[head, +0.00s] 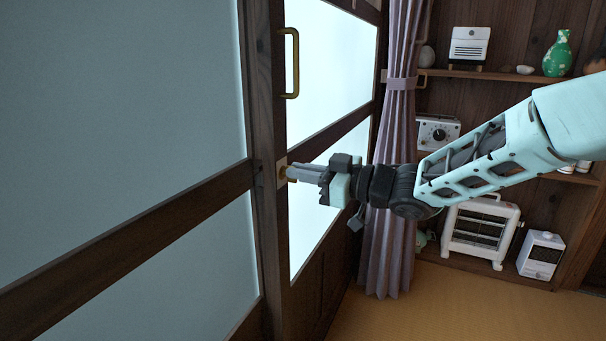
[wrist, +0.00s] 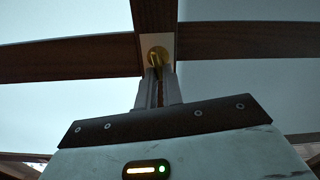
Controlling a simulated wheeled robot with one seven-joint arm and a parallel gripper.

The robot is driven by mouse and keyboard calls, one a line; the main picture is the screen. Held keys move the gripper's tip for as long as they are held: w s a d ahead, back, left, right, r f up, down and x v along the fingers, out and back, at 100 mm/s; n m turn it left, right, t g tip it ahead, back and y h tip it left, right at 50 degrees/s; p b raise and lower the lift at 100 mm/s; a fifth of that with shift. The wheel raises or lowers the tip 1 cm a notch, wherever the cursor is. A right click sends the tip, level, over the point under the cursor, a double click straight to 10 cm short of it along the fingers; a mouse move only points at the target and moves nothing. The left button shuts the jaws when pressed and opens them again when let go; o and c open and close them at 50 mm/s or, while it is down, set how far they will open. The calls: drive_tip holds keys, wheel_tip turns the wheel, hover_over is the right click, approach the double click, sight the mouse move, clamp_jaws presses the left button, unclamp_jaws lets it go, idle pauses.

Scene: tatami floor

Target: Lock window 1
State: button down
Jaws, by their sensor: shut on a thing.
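The window (head: 200,100) has dark wooden frames and frosted panes and fills the left of the head view. A brass lock knob (head: 291,171) sits on a pale plate on the frame where the rails meet the upright. My gripper (head: 298,173) reaches it from the right, with its fingers shut on the knob. In the wrist view the brass lock knob (wrist: 157,55) shows just beyond the tips of my gripper (wrist: 158,74). The fingers hide part of the knob, and I cannot tell whether the lock is turned.
A brass pull handle (head: 291,63) stands on the frame above the lock. A purple curtain (head: 392,200) hangs behind my wrist. Shelves (head: 480,76) with small items stand at the right, with a white heater (head: 481,232) below. The tatami floor (head: 440,310) in front is clear.

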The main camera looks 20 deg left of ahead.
drive_tip(key=n, duration=0.1)
drive_tip(key=n+b, duration=0.1)
drive_tip(key=n, duration=0.1)
drive_tip(key=n+b, duration=0.1)
drive_tip(key=shift+s+f+n, duration=0.2)
drive_tip(key=shift+f+n, duration=0.05)
drive_tip(key=shift+n, duration=0.05)
drive_tip(key=n+b, duration=0.2)
drive_tip(key=n, duration=0.1)
drive_tip(key=shift+s+f+n+b, duration=0.2)
drive_tip(key=shift+n+b, duration=0.1)
drive_tip(key=shift+b, duration=0.1)
drive_tip(key=n+b, duration=0.4)
drive_tip(key=n, duration=0.1)
drive_tip(key=shift+f, duration=0.2)
drive_tip(key=shift+n+b, duration=1.15)
drive_tip(key=shift+n, duration=0.05)
drive_tip(key=c, duration=1.5)
unclamp_jaws()
drive_tip(key=shift+c, duration=0.2)
